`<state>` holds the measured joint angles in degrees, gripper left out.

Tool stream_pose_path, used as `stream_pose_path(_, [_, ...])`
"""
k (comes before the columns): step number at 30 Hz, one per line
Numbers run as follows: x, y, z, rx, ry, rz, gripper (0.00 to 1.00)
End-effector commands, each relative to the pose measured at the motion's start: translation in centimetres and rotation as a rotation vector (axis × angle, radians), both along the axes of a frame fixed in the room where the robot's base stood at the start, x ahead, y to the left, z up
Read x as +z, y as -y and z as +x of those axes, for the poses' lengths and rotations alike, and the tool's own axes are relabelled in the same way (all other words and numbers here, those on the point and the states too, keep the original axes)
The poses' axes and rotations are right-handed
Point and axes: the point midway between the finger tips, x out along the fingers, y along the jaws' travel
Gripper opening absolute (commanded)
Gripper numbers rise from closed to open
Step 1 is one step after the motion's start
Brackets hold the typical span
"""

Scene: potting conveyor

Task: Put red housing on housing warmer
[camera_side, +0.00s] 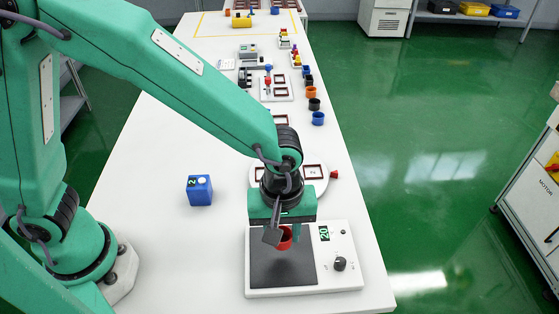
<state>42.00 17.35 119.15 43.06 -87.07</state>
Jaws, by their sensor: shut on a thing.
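The housing warmer (305,280) is a white box at the front right of the table, with a dark plate, a green display reading 20 and a black knob. My gripper (280,237) points down above the dark plate. It is shut on the red housing (286,240), a small round cup. The housing is partly hidden by a gripper finger. I cannot tell whether its underside touches the plate.
A blue box (199,190) stands on the table left of my gripper. A round white fixture (316,175) is behind the warmer. Blue (318,118), black (314,104) and orange (311,92) housings line the right edge. The table is clear at left.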

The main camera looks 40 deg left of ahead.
Motion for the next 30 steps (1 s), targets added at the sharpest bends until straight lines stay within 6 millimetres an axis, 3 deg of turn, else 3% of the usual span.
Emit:
stream_pose_path(5, [-0.3, 0.0, 0.0, 0.000, -0.001, 0.001, 0.13])
stream_pose_path(16, [-3.8, 0.0, -0.1, 0.000, -0.002, 0.002, 0.13])
stream_pose_path(30, [-4.3, 0.0, -0.1, 0.000, -0.001, 0.001, 0.13])
